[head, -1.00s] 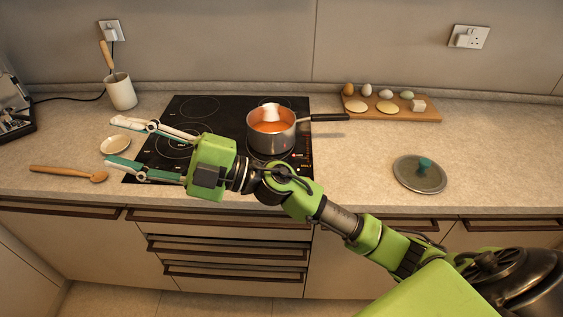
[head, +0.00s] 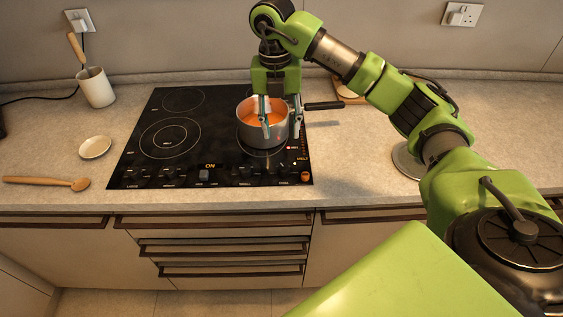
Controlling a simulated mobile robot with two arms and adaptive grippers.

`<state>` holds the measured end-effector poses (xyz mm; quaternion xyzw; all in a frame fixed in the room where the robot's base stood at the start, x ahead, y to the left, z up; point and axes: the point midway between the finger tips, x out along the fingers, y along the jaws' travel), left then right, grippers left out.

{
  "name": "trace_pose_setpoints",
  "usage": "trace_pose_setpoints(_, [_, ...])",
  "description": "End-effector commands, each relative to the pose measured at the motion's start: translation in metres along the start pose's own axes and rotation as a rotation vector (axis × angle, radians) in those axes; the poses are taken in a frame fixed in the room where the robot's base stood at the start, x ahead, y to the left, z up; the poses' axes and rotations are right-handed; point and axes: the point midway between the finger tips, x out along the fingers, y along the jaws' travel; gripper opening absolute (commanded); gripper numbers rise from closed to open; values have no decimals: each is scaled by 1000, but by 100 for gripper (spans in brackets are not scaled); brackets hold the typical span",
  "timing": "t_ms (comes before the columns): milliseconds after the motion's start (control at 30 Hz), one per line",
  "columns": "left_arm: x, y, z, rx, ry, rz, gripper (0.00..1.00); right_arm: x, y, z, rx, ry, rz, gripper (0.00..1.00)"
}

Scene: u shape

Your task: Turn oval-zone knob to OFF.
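The black glass hob (head: 215,125) has a row of small dark knobs (head: 245,173) along its front edge, with a lit ON label near the middle. One knob or light (head: 305,177) at the right end is orange. The labels are too small to tell which knob serves the oval zone. My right gripper (head: 281,131) points down, fingers apart, over the right part of the saucepan (head: 262,134), well behind the knobs. I cannot tell whether its fingers touch the pan. My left gripper is not in view.
The saucepan holds orange-red liquid; its dark handle (head: 325,105) points right. A wooden spoon (head: 45,182), a small dish (head: 95,147) and a utensil pot (head: 96,88) are on the left.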

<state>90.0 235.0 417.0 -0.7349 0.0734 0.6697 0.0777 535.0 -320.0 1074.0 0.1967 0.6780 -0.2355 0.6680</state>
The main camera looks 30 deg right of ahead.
Motion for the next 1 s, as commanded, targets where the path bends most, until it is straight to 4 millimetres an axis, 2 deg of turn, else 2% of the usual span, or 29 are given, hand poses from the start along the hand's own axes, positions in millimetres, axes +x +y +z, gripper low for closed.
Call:
trace_pose_setpoints(133, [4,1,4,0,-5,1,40,25,1,-2,-3,7,-1,39])
trace_pose_setpoints(400, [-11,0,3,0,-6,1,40,80,0,-3,-4,7,-1,39])
trace_pose_setpoints(600, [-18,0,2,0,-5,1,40,113,1,-2,-4,5,2,39])
trace_pose_setpoints(800, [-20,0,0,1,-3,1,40,129,2,-2,-6,3,4,39])
trace_pose_setpoints(1000, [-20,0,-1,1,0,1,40,131,2,-2,-6,2,4,39])
